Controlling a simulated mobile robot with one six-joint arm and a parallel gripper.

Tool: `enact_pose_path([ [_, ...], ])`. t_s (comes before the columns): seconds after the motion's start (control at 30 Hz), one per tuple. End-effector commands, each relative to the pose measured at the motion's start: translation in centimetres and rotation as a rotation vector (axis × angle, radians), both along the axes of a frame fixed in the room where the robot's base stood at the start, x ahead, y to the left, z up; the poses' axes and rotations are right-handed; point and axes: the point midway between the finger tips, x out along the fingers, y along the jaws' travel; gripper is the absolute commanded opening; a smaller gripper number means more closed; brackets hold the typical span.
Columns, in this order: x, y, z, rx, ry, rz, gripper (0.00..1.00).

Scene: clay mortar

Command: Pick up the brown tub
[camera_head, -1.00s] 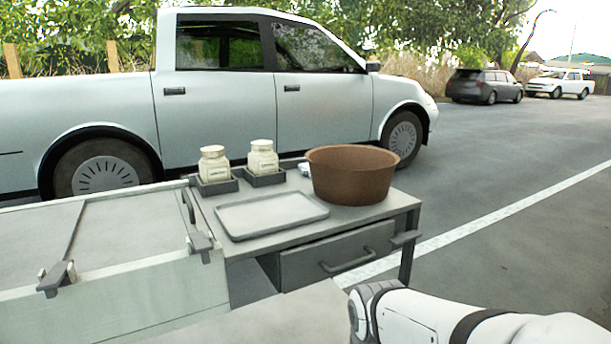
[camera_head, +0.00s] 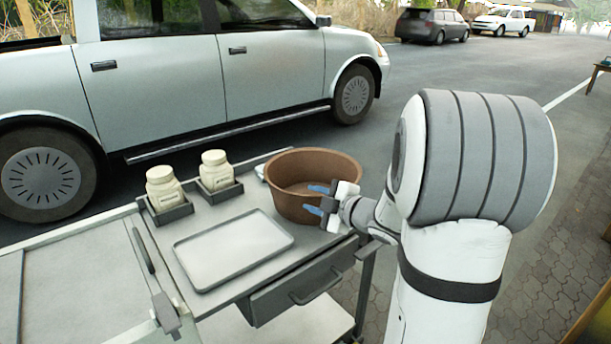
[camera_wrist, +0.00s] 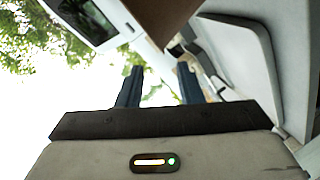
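The brown tub (camera_head: 287,205) is a wide, round, open-topped bowl. It stands upright on the back right part of the grey cart top (camera_head: 215,294) in the head view. My gripper (camera_head: 318,198) is at the tub's right side, with its blue fingers pointing left over or against the near right rim; I cannot tell whether they touch it. In the wrist view the two dark fingers (camera_wrist: 160,88) are spread apart with nothing between them. A brown piece of the tub (camera_wrist: 160,14) shows at the top of that view, beyond the fingertips.
Two cream jars (camera_head: 163,187) (camera_head: 215,171) stand in dark holders left of the tub. A flat grey tray (camera_head: 232,249) lies in front of them. The cart has a drawer with a handle (camera_head: 316,288). A pale pickup truck (camera_head: 170,80) is parked behind.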

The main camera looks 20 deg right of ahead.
Motion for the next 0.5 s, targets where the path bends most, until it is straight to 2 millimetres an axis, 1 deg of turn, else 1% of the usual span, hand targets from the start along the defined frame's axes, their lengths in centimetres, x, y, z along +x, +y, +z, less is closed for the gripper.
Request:
enact_pose_path([
  [0.07, 0.2, 0.3, 0.2, 0.000, -0.010, 0.021, 0.33],
  [0.2, 1.5, 1.0, -0.3, 0.001, -0.013, 0.028, 0.33],
  [0.37, 2.7, 1.5, -0.7, 0.002, -0.011, 0.026, 0.33],
  [0.5, 4.4, 2.2, -1.4, 0.002, -0.011, 0.029, 0.33],
])
